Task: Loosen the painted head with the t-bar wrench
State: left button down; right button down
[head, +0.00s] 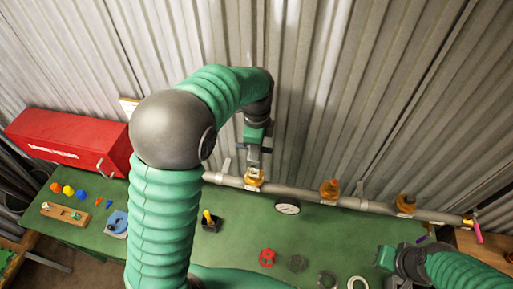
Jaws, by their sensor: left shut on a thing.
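A grey pipe (295,191) runs along the back of the green bench and carries three orange-brown heads. They are the left head (254,177), the middle head (329,189) and the right head (405,204); which one is painted is not clear. My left gripper (254,156) points down just above the left head, shut on a small grey piece that looks like the t-bar wrench (265,150). Whether the wrench touches the head cannot be told. My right gripper (386,258) is low at the right; its fingers do not show clearly.
A red toolbox (72,137) stands at the left back. A black box (211,223) with a yellow-handled tool, a red handwheel (267,257), several rings and a round gauge (287,208) are on or above the green bench (335,232). Corrugated wall stands close behind the pipe.

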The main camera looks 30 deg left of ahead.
pick_arm(q)
jog(key=shift+f+b, duration=1.65)
jog(key=shift+f, duration=1)
jog(key=shift+r+n+p, duration=0.3)
jog(key=shift+n+p, duration=0.35)
jog(key=shift+n, duration=0.35)
jog(key=shift+w+n+p, duration=0.1)
jog(key=shift+n+p, duration=0.3)
jog(key=shift+n, duration=0.6)
jog(key=shift+w+a+f+n, duration=0.1)
jog(key=shift+n, duration=0.6)
jog(key=shift+f, duration=0.15)
jog(key=shift+n, duration=0.4)
jog(key=shift+r+n+p, duration=0.25)
jog(key=shift+n+p, duration=0.4)
jog(key=shift+n, duration=0.15)
jog(key=shift+f+n, duration=0.2)
jog(key=shift+n, duration=0.5)
jog(key=shift+m, duration=0.5)
